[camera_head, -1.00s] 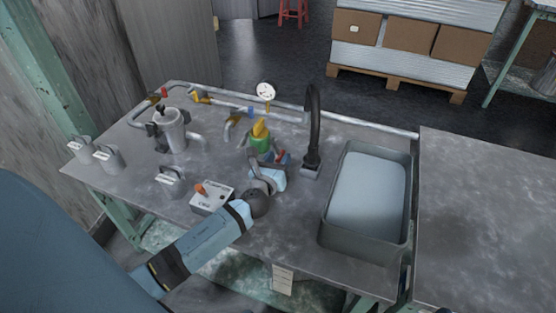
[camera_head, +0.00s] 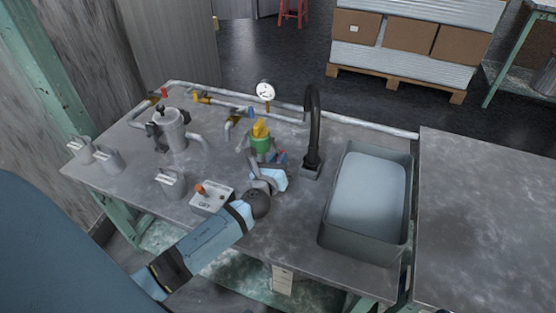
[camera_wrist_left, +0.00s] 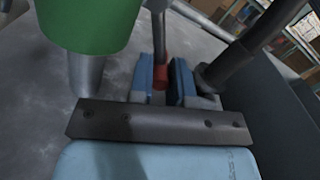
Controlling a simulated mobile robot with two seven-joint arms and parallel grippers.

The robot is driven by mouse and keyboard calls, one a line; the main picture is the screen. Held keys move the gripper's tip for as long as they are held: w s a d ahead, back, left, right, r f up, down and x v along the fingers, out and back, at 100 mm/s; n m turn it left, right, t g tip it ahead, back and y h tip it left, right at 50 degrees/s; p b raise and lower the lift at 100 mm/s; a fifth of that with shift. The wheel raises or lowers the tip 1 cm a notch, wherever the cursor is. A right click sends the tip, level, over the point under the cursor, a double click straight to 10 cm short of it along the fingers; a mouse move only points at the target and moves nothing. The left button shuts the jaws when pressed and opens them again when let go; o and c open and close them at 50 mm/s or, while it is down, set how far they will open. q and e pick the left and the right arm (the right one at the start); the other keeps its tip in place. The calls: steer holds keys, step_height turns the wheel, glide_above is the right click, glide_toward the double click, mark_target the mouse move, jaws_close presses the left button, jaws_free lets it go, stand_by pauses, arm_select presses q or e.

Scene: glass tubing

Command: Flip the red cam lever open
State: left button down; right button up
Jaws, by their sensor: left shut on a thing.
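The red cam lever (camera_wrist_left: 161,75) shows in the left wrist view as a small red piece between the blue fingers of my left gripper (camera_wrist_left: 163,80). The fingers are closed in on it, beside a grey rod. In the head view my left gripper (camera_head: 279,161) is over the bench just right of a green cylinder (camera_head: 260,144) with a yellow top. The lever is mostly hidden there by the fingers, and its angle is hard to tell. My right gripper is out of view.
A black curved faucet (camera_head: 313,125) stands close to the right of my left gripper, with a grey basin (camera_head: 325,236) beyond it. A control box (camera_head: 212,200) with an orange knob is to the left. Pipes and a gauge (camera_head: 266,91) are behind.

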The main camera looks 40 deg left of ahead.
arm_select(q)
steer(key=d+n, duration=0.1)
steer(key=r+n, duration=0.1)
steer(key=n, duration=0.1)
steer(key=shift+w+d+r+n, duration=0.2)
steer(key=shift+d+n, duration=0.1)
steer(key=shift+d, duration=0.05)
steer(key=n, duration=0.1)
steer(key=r+n, duration=0.1)
steer(key=shift+w+d+r+n+p, duration=0.1)
steer(key=shift+d+n+p, duration=0.2)
steer(key=shift+d, duration=0.1)
steer(key=r+n, duration=0.1)
steer(key=r+n+p, duration=0.1)
steer(key=n, duration=0.3)
steer(key=shift+w+d+r, duration=0.15)
steer(key=shift+d+r, duration=0.15)
steer(key=shift+r, duration=0.1)
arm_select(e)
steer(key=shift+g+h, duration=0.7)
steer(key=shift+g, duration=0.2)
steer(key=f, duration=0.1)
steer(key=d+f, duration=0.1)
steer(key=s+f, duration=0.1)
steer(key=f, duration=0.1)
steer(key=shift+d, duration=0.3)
arm_select(q)
steer(key=shift+n, duration=0.3)
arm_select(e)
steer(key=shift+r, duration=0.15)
